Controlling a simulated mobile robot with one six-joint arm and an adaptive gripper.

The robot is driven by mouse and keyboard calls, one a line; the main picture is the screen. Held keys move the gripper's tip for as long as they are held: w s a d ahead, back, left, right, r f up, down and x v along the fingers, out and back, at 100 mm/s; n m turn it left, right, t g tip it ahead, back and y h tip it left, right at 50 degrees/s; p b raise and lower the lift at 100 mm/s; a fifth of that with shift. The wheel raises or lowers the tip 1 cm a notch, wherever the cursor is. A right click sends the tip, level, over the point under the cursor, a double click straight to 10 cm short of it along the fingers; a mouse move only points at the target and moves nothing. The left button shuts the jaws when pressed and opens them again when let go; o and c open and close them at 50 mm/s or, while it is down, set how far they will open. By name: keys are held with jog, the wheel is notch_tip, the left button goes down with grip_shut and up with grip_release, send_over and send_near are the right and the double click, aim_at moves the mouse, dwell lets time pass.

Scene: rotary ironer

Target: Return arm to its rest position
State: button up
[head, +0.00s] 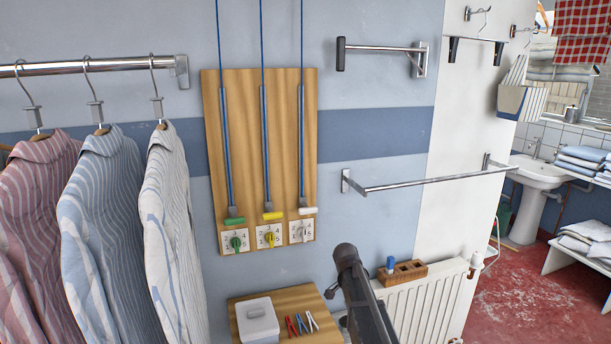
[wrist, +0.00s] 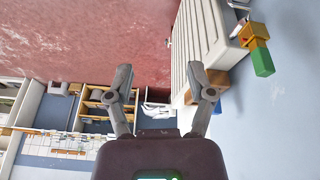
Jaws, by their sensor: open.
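My gripper (wrist: 160,74) shows in the wrist view with its two grey fingers spread wide apart. Nothing is between the fingers. In the head view a dark part of my arm (head: 364,295) rises from the bottom edge, in front of the wall and left of the radiator; I cannot make out the fingers there.
The white radiator (head: 425,305) is close to my arm's right, with a wooden block holder (head: 402,272) above it. A small wooden shelf (head: 290,300) with a white box (head: 258,320) and clips is left. Striped shirts (head: 95,225) hang farther left. Red floor (wrist: 100,35) is open.

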jog(key=s+n+g+y, duration=0.1)
jog(key=s+n+y, duration=0.2)
jog(key=s+n, duration=0.9)
jog(key=s, duration=1.3)
jog(key=shift+s+a+f+y+p, duration=0.15)
jog(key=shift+s+y+p, duration=0.15)
jog(key=shift+p, duration=0.1)
